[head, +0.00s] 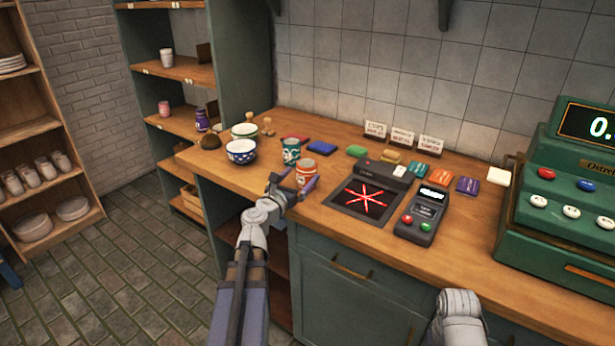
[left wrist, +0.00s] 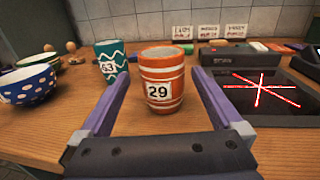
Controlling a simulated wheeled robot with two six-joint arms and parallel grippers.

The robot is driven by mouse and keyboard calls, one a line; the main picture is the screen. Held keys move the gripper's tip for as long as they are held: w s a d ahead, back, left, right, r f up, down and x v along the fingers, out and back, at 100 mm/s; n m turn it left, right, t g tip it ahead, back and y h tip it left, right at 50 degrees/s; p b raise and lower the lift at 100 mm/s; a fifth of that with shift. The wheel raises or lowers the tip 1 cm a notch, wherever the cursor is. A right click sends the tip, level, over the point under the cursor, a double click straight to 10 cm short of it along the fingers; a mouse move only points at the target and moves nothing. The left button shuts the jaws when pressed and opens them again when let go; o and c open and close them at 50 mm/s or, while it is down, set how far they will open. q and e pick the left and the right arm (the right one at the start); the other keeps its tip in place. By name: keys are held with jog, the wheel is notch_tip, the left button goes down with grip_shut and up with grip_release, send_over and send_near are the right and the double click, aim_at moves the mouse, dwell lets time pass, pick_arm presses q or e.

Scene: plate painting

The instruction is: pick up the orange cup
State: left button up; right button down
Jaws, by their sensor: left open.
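The orange cup (left wrist: 162,72) has white bands and a tag reading 29, and stands upright on the wooden counter (left wrist: 60,150). In the head view the orange cup (head: 305,169) is near the counter's front edge, partly hidden by my gripper. My left gripper (head: 293,187) is open, and in the left wrist view its two purple fingers (left wrist: 160,108) reach toward the cup, one to each side of it. The cup looks clear of both fingers. My right gripper is not visible; only part of a grey arm link shows at the bottom of the head view.
A green zigzag cup (head: 290,151) stands close behind and left of the orange cup. A blue dotted bowl (head: 241,151) is further left. A scanner with red lines (head: 365,197), a card terminal (head: 421,216) and a green cash register (head: 565,200) are to the right.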

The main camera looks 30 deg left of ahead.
aim_at(310, 166)
pick_arm(q)
jog(key=shift+w+a, duration=0.1)
jog(key=shift+w, duration=3.35)
jog(key=c, duration=1.5)
notch_tip(310, 166, up, 10)
jog(key=p, duration=1)
